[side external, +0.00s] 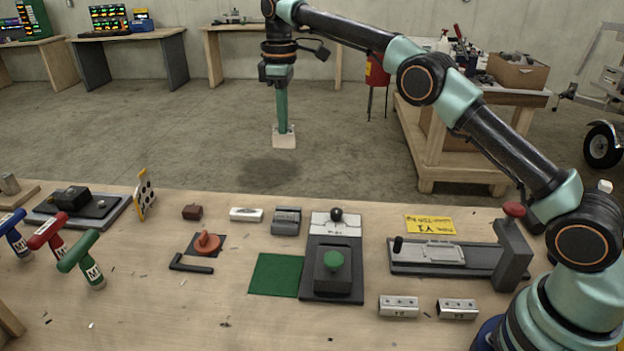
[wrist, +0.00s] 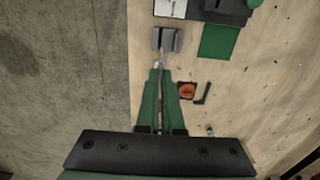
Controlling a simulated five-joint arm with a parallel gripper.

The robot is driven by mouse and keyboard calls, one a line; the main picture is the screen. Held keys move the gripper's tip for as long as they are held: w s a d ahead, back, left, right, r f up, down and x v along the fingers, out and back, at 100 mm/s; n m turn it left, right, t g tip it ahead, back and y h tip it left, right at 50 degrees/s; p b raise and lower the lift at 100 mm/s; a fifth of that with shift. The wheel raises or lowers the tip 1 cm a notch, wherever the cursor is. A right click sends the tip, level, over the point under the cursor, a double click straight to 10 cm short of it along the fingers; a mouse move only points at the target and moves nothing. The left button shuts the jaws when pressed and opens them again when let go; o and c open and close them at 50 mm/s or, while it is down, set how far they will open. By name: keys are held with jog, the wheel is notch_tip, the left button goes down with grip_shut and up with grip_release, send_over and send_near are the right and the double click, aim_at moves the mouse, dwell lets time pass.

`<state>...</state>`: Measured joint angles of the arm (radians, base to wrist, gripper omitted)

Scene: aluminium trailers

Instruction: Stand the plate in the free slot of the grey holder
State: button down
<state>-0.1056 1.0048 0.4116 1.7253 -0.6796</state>
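My gripper (side external: 283,127) hangs high above and beyond the back edge of the bench, fingers pointing down. It is shut on a pale plate (side external: 285,141), which sticks out below the fingertips. In the wrist view the green fingers (wrist: 161,75) close on the plate, which shows only as a thin edge-on line. The grey holder (side external: 286,222) stands on the bench, well below and apart from the plate. It also shows in the wrist view (wrist: 166,39), just beyond the fingertips in the picture. The small size hides which slot is free.
A white block (side external: 246,214) and a dark red block (side external: 192,212) lie left of the holder. A dark fixture with a green knob (side external: 333,260) stands to its right, beside a green mat (side external: 275,275). An orange knob piece (side external: 207,243) lies in front, to the left.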

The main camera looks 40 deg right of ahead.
notch_tip(320, 180, down, 20)
jog(key=shift+r, duration=0.1)
dwell(0.5)
jog(key=c, duration=1.1)
grip_release()
jog(key=shift+o, duration=0.2)
